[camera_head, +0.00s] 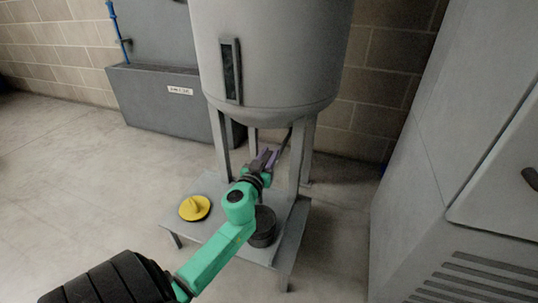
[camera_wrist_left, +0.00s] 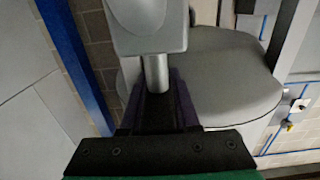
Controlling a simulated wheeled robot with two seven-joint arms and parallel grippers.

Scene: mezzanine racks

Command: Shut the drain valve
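A grey tank (camera_head: 268,60) stands on legs above a low grey platform. My left gripper (camera_head: 265,158) reaches under the tank between the legs, with its two purple fingers pointing up and away. A thin dark part (camera_head: 285,142), perhaps the valve lever, shows just beyond the fingers; the valve body is not clear in the head view. In the left wrist view a grey rounded body (camera_wrist_left: 146,25) with a metal stem (camera_wrist_left: 157,74) comes down between the fingers of the left gripper (camera_wrist_left: 158,100). I cannot tell whether the fingers grip the stem. My right gripper is not in view.
On the platform (camera_head: 213,188) lie a yellow disc with a raised grip (camera_head: 195,208) and a dark round container (camera_head: 263,228) beside my arm. A grey cabinet (camera_head: 470,150) stands at the right. A grey trough (camera_head: 165,105) stands behind left. The floor at left is clear.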

